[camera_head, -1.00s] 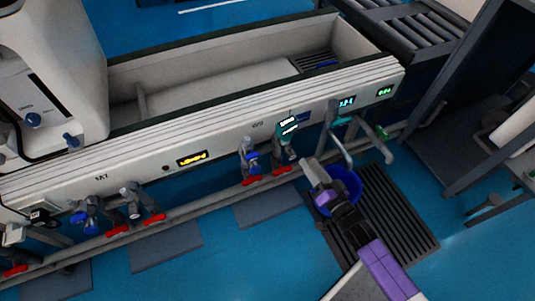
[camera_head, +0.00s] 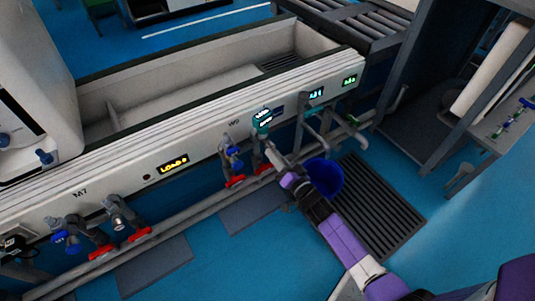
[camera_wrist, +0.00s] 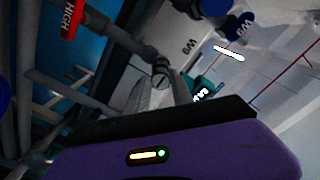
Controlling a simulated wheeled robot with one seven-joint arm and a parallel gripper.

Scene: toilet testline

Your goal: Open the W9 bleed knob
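The W9 station is marked on the white panel (camera_head: 310,102) in the head view. Below it hangs a valve with a blue knob (camera_head: 235,162) and, to its right, a teal fitting (camera_head: 262,117) with a lit label. My gripper (camera_head: 271,151) is at the grey valve under the teal fitting. In the wrist view, a small round grey knob with a slot (camera_wrist: 160,79) sits at the tips of my fingers (camera_wrist: 162,92), which stand apart. Whether they touch it is unclear. A teal part with a partly hidden label (camera_wrist: 203,92) is just right. No bleed label is readable.
Red handles (camera_head: 236,181) line the pipe below the panel. A blue bucket (camera_head: 325,176) stands on the floor grate (camera_head: 378,208), close to my arm. More valves are at the M7 station (camera_head: 70,233). In the wrist view, a red HIGH handle (camera_wrist: 70,18) is upper left.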

